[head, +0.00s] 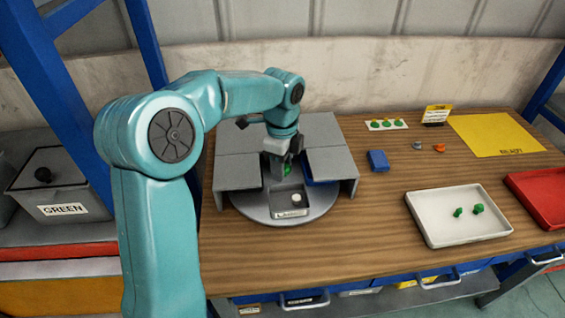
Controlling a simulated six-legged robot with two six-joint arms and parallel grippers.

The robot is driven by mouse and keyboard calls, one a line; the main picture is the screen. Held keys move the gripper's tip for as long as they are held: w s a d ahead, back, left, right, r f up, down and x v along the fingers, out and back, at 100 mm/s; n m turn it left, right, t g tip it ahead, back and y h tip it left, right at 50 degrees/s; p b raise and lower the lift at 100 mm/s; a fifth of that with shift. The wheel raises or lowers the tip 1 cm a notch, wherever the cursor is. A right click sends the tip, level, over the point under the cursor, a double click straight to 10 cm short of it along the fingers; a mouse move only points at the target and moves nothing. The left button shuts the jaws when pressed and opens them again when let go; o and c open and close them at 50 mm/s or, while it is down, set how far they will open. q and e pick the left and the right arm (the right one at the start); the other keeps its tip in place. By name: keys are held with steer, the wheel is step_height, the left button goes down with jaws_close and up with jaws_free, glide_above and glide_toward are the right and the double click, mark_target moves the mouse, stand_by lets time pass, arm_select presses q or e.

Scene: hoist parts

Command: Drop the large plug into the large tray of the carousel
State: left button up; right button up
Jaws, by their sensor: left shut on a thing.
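My left gripper (284,160) reaches down over the carousel (246,203), in the gap between its grey covers. It is shut on a small green plug (288,170), partly hidden by the fingers. Its size is hard to judge. The open tray (279,210) of the carousel faces the front, with a label that seems to read LARGE. A small round white thing lies in this tray. The plug is at the tray's back end; I cannot tell how high above it. My right gripper is out of view.
A white tray (430,232) with two green pieces stands at the right. A blue block (378,160), grey and orange pieces, a card with green pieces (386,124), a yellow mat (490,135) and a red tray (530,196) are on the table. Bare wood lies between carousel and white tray.

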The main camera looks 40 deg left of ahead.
arm_select(q)
steer(key=o, duration=1.1)
step_height(320, 180, up, 16)
steer(key=p, duration=0.2)
steer(key=shift+r, duration=0.15)
